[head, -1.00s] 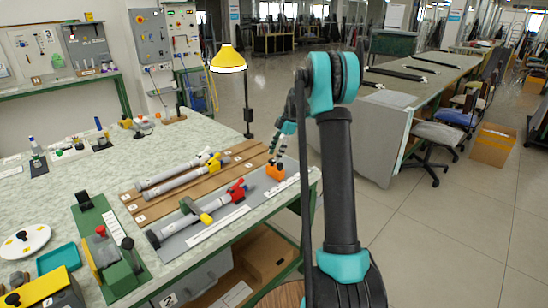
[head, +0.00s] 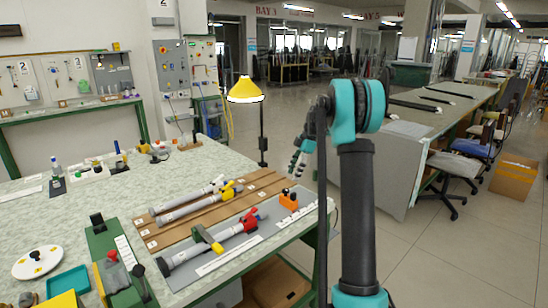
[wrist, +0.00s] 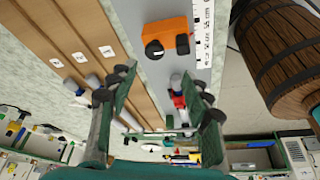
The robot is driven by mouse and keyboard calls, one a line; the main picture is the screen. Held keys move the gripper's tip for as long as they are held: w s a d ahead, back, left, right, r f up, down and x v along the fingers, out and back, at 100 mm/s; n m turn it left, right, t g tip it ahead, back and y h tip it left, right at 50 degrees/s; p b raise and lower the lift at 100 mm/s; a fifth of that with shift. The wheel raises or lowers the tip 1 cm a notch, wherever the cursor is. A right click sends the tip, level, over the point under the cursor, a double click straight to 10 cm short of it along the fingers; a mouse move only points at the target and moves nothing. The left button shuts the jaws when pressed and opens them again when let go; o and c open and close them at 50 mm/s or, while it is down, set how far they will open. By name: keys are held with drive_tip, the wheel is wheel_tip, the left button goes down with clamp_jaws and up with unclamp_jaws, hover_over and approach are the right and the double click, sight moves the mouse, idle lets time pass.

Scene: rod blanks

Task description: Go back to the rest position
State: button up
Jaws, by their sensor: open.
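My gripper (head: 295,170) hangs at the end of my teal and black arm, above the far right end of the workbench. Its two green fingers (wrist: 163,82) are apart in the wrist view, with nothing held between them. An orange block (head: 289,201) with dark round parts sits on the grey mat (head: 215,250) below and apart from the gripper; it also shows ahead of the fingers in the wrist view (wrist: 170,33). A grey rod with a red end (head: 215,241) lies along the mat. Two more grey rods (head: 190,205) lie on the brown slatted board (head: 265,187).
A yellow lamp (head: 246,90) stands behind the bench. A green fixture (head: 112,250), a white disc (head: 38,262) and a teal tray (head: 68,282) are at the left. A wooden barrel (wrist: 285,60) shows beside the bench. Open floor lies to the right.

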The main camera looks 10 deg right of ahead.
drive_tip(key=s+f+m+t+h, duration=0.1)
drive_tip(key=s+f+m, duration=0.2)
drive_tip(key=s, duration=1)
drive_tip(key=s+f+m+t+h, duration=0.1)
drive_tip(key=s+f+m, duration=0.3)
drive_tip(key=s+m, duration=0.6)
drive_tip(key=s+f+m+t+h, duration=0.2)
drive_tip(key=s+m, duration=0.5)
drive_tip(key=s, duration=1)
drive_tip(key=shift+s+f+t, duration=0.4)
drive_tip(key=shift+f+t, duration=0.1)
drive_tip(key=shift+f, duration=0.35)
